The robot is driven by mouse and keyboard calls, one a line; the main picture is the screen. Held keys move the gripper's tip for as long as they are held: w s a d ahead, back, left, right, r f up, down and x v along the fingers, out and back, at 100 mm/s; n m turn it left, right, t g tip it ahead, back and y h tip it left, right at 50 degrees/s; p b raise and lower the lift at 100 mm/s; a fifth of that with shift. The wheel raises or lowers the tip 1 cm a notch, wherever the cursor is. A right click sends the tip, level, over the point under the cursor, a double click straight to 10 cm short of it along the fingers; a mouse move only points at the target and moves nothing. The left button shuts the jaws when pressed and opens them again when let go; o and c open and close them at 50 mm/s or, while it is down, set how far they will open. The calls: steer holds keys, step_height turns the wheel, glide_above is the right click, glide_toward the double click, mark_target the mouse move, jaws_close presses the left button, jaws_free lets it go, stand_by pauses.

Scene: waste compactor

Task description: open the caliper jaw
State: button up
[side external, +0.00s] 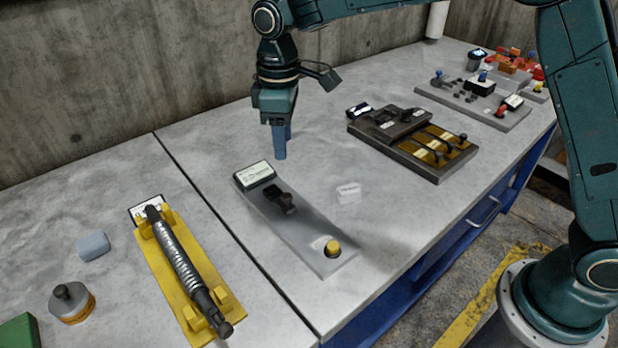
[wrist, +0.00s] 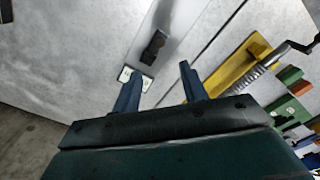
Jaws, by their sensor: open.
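What looks like the caliper fixture is a long grey plate (side external: 310,236) on the table. It has a white-faced display block (side external: 257,174) at its far end, a black jaw-like part (side external: 281,199) near the middle and a yellow knob (side external: 333,247) at its near end. My gripper (side external: 279,156) points down above the table, just beyond the display end, apart from the black part. In the wrist view my gripper (wrist: 159,74) has its two blue fingers spread with nothing between them. The black part (wrist: 153,46) shows ahead of the fingertips; the display (wrist: 146,83) is partly hidden by the left finger.
A yellow fixture with a spring-wrapped rod (side external: 178,258) lies to the left, across a table seam. A dark tray with brass-coloured parts (side external: 440,148) stands to the right.

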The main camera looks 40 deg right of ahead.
mark_target(287, 195)
step_height(287, 195, down, 13)
steer(key=shift+f, duration=0.1)
stand_by(0.6)
steer(key=shift+c, duration=0.2)
jaws_close()
